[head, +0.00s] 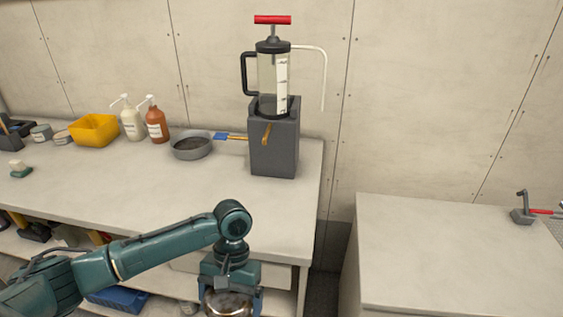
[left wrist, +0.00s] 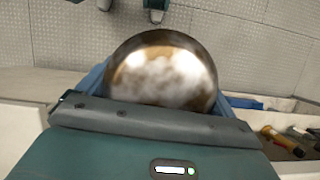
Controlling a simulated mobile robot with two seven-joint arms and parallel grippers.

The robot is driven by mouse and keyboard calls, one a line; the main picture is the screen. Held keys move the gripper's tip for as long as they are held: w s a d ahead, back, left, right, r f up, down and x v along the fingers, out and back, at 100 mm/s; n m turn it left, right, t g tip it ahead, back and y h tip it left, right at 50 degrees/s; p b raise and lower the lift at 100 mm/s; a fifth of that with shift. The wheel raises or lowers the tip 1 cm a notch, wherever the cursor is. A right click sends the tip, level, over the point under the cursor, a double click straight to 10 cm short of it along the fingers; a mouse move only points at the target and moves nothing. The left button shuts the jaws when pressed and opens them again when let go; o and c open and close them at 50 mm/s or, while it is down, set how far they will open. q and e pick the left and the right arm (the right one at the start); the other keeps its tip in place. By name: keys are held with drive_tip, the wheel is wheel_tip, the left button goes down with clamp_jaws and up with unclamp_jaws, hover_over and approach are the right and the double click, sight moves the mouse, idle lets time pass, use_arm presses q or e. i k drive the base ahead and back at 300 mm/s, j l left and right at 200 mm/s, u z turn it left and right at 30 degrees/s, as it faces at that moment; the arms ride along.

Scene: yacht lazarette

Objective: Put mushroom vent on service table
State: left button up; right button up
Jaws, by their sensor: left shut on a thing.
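The mushroom vent is a shiny metal dome (head: 229,305), low in the head view and cut by its bottom edge. My left gripper (head: 231,291) is shut on it, with blue fingers at both sides. In the left wrist view the dome (left wrist: 162,70) fills the middle, between the fingers, above a tiled floor. The gripper holds it in front of the left bench's front edge. A pale table (head: 440,245) stands at the right with a mostly bare top; nothing marks which surface is the service table. My right gripper is not in view.
The left bench (head: 130,185) carries a pump in a grey block (head: 275,150), a grey bowl (head: 191,146), two bottles (head: 143,122) and a yellow bin (head: 94,130). A small red-handled tool (head: 524,215) sits at the right table's back right. A gap separates the two tops.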

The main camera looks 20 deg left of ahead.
sight(76, 178)
drive_tip(key=j, duration=0.45)
drive_tip(key=k+j+z, duration=0.1)
drive_tip(key=j, duration=0.35)
drive_tip(key=k+j, duration=0.1)
drive_tip(key=j, duration=0.35)
drive_tip(key=k+j, duration=0.1)
drive_tip(key=j, duration=0.35)
drive_tip(key=j+z, duration=0.1)
drive_tip(key=j, duration=0.35)
drive_tip(key=k+j, duration=0.15)
drive_tip(key=j, duration=0.3)
drive_tip(key=z, duration=0.05)
